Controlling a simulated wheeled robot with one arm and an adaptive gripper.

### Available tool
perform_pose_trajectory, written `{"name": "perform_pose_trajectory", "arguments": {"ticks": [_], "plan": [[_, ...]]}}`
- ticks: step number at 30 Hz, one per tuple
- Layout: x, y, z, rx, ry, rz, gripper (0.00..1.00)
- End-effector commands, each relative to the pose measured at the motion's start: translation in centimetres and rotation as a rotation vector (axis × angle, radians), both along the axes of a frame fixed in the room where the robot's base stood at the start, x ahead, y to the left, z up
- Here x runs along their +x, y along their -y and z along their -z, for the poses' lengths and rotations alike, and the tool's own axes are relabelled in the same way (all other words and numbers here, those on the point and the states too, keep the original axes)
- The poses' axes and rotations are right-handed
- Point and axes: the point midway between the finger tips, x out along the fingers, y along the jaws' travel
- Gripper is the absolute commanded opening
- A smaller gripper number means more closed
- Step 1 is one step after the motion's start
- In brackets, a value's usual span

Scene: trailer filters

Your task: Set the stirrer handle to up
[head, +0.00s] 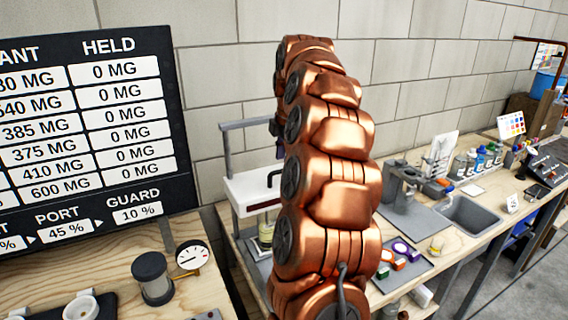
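A white and grey stand (250,192), which looks like the stirrer, stands on the bench left of my copper arm. Its grey upright and top bar rise behind the white body. A dark curved piece at the right of the white body may be its handle; my arm partly covers it, and I cannot tell its position. A jar (265,232) with yellowish contents stands below the white body. My arm fills the middle of the head view and hides the stand's right side. My gripper cannot be made out.
A black board (88,130) with number plates stands at the left. A dark cylinder (152,278) and a round gauge (192,255) are on the left bench. The right bench holds a sink (470,215), several bottles and a grey tray (405,272) with coloured pieces.

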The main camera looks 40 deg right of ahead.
Motion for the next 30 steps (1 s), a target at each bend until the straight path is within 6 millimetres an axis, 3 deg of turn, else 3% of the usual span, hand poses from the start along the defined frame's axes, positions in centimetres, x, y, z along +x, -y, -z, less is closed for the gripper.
{"name": "perform_pose_trajectory", "arguments": {"ticks": [9,21,30], "plan": [[0.4,0.1,2.3,0.002,-0.002,0.0,0.39],[0.4,0.1,2.7,0.002,-0.002,0.0,0.39],[0.5,0.1,2.7,0.001,-0.002,0.0,0.08]]}}
